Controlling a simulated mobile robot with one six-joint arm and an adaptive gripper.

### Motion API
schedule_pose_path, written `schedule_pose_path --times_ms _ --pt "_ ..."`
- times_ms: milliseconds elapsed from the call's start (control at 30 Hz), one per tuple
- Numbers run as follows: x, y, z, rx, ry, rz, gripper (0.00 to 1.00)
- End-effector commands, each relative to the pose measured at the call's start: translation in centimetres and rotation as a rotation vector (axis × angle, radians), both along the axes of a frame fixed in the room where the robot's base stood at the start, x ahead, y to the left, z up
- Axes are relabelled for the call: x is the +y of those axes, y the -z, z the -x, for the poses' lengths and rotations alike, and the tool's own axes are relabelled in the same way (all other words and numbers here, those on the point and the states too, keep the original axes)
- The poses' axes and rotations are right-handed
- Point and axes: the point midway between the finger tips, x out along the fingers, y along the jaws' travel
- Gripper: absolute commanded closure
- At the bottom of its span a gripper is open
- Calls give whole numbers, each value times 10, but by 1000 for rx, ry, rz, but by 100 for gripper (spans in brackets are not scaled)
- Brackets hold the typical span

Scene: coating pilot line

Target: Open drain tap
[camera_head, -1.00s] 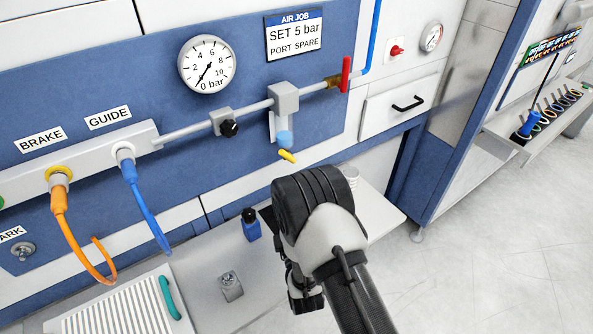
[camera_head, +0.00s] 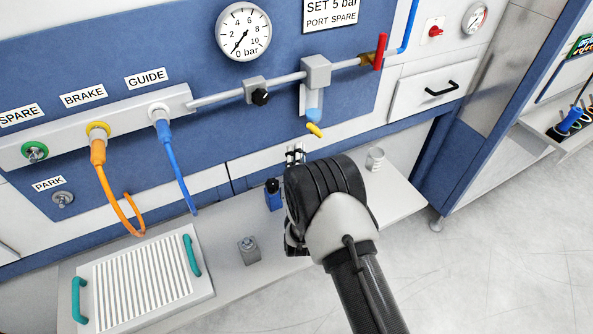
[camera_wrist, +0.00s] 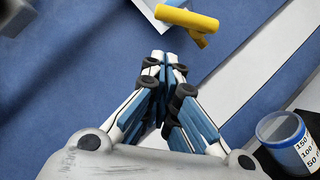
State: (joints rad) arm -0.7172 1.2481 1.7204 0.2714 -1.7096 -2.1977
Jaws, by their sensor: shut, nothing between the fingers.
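The drain tap has a small yellow lever (camera_head: 314,130) under a pale blue bowl (camera_head: 313,114), which hangs below the grey block (camera_head: 316,72) on the air pipe. In the wrist view the yellow lever (camera_wrist: 187,20) shows at the top, just beyond my fingertips and apart from them. My gripper (camera_wrist: 166,62) is shut and empty, its fingers together and pointing toward the lever. In the head view my gripper (camera_head: 295,153) shows below and left of the lever, partly hidden behind my wrist.
A red handle (camera_head: 380,51) is on the pipe at right. A graduated cup (camera_head: 375,159) and a blue bottle (camera_head: 273,194) stand on the bench. A ribbed tray (camera_head: 139,277) lies at front left.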

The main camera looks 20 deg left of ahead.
Motion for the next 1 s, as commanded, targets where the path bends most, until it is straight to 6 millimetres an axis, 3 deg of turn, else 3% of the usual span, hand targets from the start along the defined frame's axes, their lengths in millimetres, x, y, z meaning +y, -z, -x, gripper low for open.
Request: schedule_pose_path --times_ms 100,300,1000 --pt "-9 -12 -15 -1 5 -1 100" --pt "-13 -20 -25 0 2 0 100" --pt "-13 -25 -26 41 2 -36 100"
